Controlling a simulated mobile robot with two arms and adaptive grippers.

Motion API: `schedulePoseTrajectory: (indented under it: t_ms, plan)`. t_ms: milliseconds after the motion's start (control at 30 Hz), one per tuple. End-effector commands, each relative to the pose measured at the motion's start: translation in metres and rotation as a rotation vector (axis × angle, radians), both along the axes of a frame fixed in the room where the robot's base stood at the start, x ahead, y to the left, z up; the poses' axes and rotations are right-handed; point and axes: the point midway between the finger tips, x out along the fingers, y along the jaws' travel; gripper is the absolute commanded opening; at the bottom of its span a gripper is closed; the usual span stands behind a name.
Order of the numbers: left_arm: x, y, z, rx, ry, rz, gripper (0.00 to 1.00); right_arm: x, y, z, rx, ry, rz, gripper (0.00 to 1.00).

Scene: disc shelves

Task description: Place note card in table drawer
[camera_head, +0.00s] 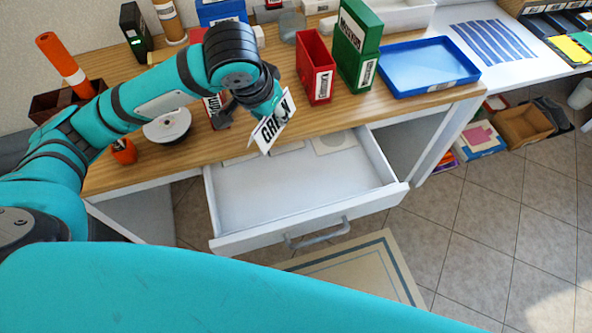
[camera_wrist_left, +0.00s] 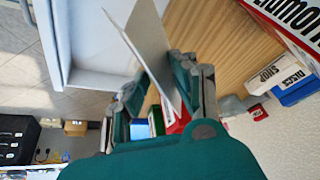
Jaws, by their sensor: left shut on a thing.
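The note card (camera_head: 272,126) is white with large black lettering and hangs tilted from my left gripper (camera_head: 262,104), above the back edge of the open drawer. In the left wrist view the card (camera_wrist_left: 150,45) shows edge-on between the two fingers of my left gripper (camera_wrist_left: 155,85), which is shut on it. The table drawer (camera_head: 300,190) is white, pulled out, and has a grey handle on its front. Some flat pale items lie at its back. A corner of the drawer (camera_wrist_left: 62,50) shows in the left wrist view. My right gripper is not in view.
A red bin (camera_head: 315,68), a green box (camera_head: 357,45) and a blue tray (camera_head: 428,66) stand on the wooden tabletop (camera_head: 210,145). A white round object (camera_head: 167,126) and an orange cup (camera_head: 123,151) are at the left. The drawer's middle and front are clear.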

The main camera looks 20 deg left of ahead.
Motion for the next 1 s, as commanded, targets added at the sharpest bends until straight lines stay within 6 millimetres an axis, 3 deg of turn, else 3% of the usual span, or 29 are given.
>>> schedulePoseTrajectory:
  t_ms: [400, 600, 767, 867, 1000]
  plan:
    - [0.008, -0.024, -0.011, 0.001, 0.000, -0.404, 0.08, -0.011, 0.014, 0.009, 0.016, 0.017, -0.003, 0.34]
    - [0.013, -0.038, -0.017, 0.003, -0.004, -0.654, 0.08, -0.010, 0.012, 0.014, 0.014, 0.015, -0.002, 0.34]
    - [0.014, -0.044, -0.022, 0.007, -0.008, -0.761, 0.08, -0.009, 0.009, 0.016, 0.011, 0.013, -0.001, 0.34]
    - [0.014, -0.044, -0.035, 0.008, -0.004, -0.781, 0.08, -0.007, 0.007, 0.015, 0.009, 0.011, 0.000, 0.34]
    - [0.013, -0.044, -0.069, 0.007, 0.000, -0.782, 0.08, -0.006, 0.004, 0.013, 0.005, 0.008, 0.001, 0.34]
